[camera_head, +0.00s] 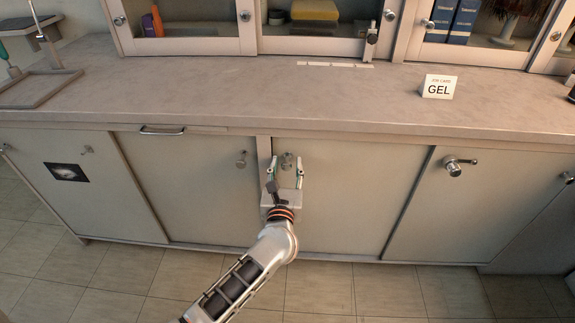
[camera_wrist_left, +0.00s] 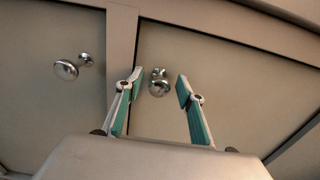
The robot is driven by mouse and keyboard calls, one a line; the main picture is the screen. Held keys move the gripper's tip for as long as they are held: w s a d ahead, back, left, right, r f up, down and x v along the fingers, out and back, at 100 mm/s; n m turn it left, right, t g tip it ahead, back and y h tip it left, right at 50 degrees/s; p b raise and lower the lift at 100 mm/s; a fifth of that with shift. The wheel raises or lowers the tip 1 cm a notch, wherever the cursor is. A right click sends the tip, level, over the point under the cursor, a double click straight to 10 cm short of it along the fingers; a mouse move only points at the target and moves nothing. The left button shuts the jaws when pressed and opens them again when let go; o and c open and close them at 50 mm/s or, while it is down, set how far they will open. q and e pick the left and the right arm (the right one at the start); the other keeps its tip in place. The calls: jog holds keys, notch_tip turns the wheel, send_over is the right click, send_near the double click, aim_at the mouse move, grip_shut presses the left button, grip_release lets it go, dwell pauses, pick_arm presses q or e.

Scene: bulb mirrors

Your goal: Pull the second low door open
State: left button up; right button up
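The low cabinet has a row of pale doors under the counter. The second low door from the left (camera_head: 190,190) has a round metal knob (camera_head: 241,159) near its upper right corner; this knob also shows in the left wrist view (camera_wrist_left: 66,69). The door to its right (camera_head: 350,200) has a knob (camera_head: 287,158) near its upper left corner. My left gripper (camera_head: 286,172) is open in front of that knob. In the left wrist view, the knob (camera_wrist_left: 158,86) shows between the two spread fingers, with gaps on both sides. Both doors look shut.
The counter (camera_head: 250,95) overhangs the doors and carries a GEL sign (camera_head: 439,87). A bar handle (camera_head: 162,131) sits above the second door. The tiled floor (camera_head: 110,285) in front is clear.

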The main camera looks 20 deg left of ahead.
pick_arm(q)
jog(key=shift+w+a, duration=0.1)
jog(key=shift+w, duration=0.2)
grip_shut()
